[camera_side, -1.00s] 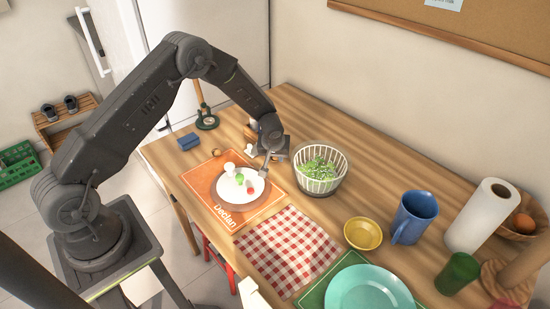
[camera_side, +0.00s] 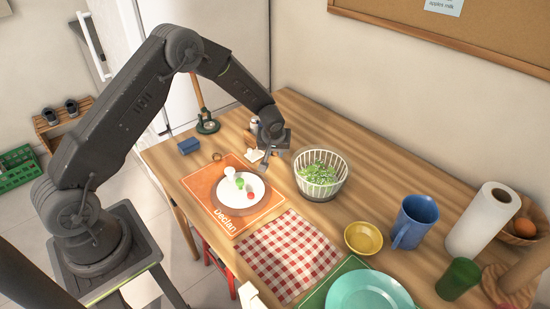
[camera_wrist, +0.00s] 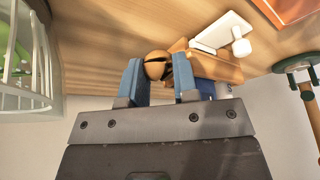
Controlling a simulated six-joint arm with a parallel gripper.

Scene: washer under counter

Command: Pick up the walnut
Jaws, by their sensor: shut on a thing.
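The walnut (camera_wrist: 157,68) is a small round tan-brown thing with a dark seam, seen in the wrist view between the two blue fingers of my gripper (camera_wrist: 157,80). The fingers are shut on it, one on each side. In the side view my gripper (camera_side: 272,156) is over the table behind the plate, left of the white salad basket. The walnut cannot be made out there. I cannot tell how far it is off the table.
A plate (camera_side: 262,193) with white, green and red items sits on an orange mat (camera_side: 204,186). The salad basket (camera_side: 335,184) stands close to my gripper. In the wrist view a wooden object (camera_wrist: 215,68) and a white item (camera_wrist: 222,30) are near the fingers.

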